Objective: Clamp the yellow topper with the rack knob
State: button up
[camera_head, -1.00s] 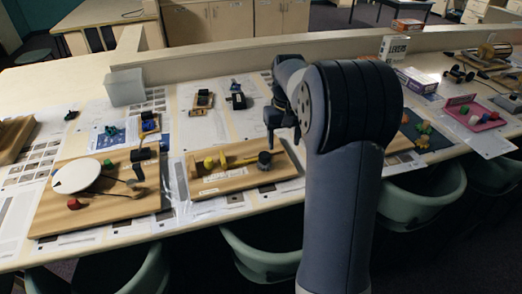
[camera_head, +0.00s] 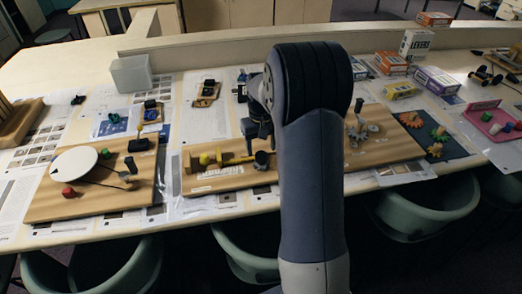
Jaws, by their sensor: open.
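The rack board (camera_head: 225,184) is a wooden base lying on the table at the centre, with a white label on its front. A dark round knob (camera_head: 262,157), likely the rack knob, stands near the right end. My gripper (camera_head: 250,130) is open, just above and behind the knob in the picture. It looks apart from the knob. My arm hides part of the gripper and the board's right side.
A board with a white disc (camera_head: 75,170) lies to the left. A gear board (camera_head: 385,145) lies to the right, beyond my arm. Several small boxes and a pink tray (camera_head: 490,126) are further right. A low ledge runs behind; green chairs (camera_head: 250,255) stand in front.

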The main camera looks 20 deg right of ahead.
aim_at(261, 159)
jog(key=shift+f, duration=1.5)
jog(key=c, duration=1)
